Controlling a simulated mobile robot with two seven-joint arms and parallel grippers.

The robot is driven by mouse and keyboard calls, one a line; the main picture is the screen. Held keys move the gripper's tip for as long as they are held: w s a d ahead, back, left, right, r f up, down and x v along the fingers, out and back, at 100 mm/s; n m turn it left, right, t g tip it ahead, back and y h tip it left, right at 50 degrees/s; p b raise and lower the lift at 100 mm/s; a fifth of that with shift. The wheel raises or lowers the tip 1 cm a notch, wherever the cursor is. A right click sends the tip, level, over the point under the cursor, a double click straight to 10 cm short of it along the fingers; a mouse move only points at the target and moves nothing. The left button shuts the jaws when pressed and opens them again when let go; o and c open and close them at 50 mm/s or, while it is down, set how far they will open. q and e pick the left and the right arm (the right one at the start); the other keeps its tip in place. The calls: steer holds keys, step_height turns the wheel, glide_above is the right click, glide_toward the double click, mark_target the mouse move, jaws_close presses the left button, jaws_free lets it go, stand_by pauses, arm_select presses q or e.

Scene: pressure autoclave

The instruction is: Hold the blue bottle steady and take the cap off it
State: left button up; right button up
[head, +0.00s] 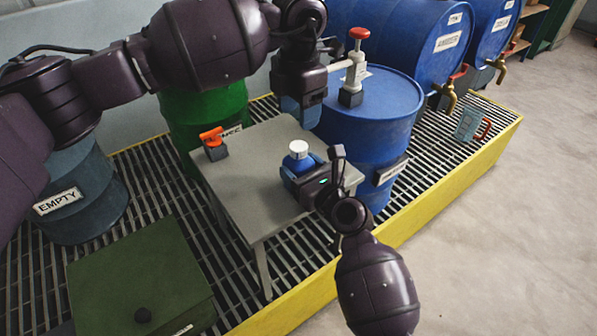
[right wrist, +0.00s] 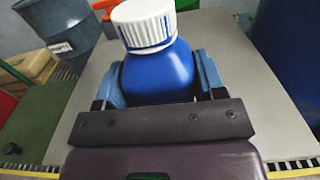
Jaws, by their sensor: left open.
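The blue bottle (head: 311,163) with a white ribbed cap (head: 298,149) stands upright on the grey table (head: 262,212). The cap (right wrist: 147,24) sits on the bottle's neck in the right wrist view. My right gripper (head: 296,176) comes in low from the right and is shut on the bottle's body (right wrist: 158,72), one blue finger on each side. My left gripper (head: 302,108) is open and points down, above and behind the bottle and apart from the cap. Its fingertips are partly hidden by its own body in the head view.
An orange-handled object (head: 212,143) stands on the table's left part. A green drum (head: 200,117) is at the back left.

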mark_target(299, 146)
steer(key=c, duration=1)
arm_select(q)
steer(key=shift+r, duration=0.15)
arm_select(e)
jaws_close()
arm_select(q)
steer(key=m, duration=1.3)
steer(key=shift+m, duration=0.4)
steer(key=m, duration=1.7)
steer(key=shift+f+m, duration=0.35)
steer(key=shift+m, duration=0.05)
steer(key=shift+f, duration=3.8)
